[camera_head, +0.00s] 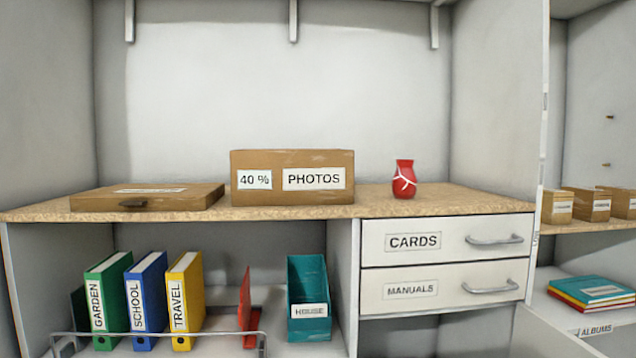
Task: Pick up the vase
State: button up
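A small red vase (404,180) with white branching lines stands upright on the wooden counter (440,203). It is right of the cardboard box marked PHOTOS and above the CARDS drawer. Nothing covers it. My gripper is not in view.
The PHOTOS box (292,178) stands left of the vase with a gap between. A flat brown case (148,197) lies further left. Below are the shut CARDS drawer (446,240) and MANUALS drawer (446,289) with protruding handles. A side wall (495,90) rises right of the counter.

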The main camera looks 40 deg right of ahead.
aim_at(404, 181)
jog(key=u, duration=0.75)
jog(key=k, duration=0.85)
jog(key=z, duration=0.85)
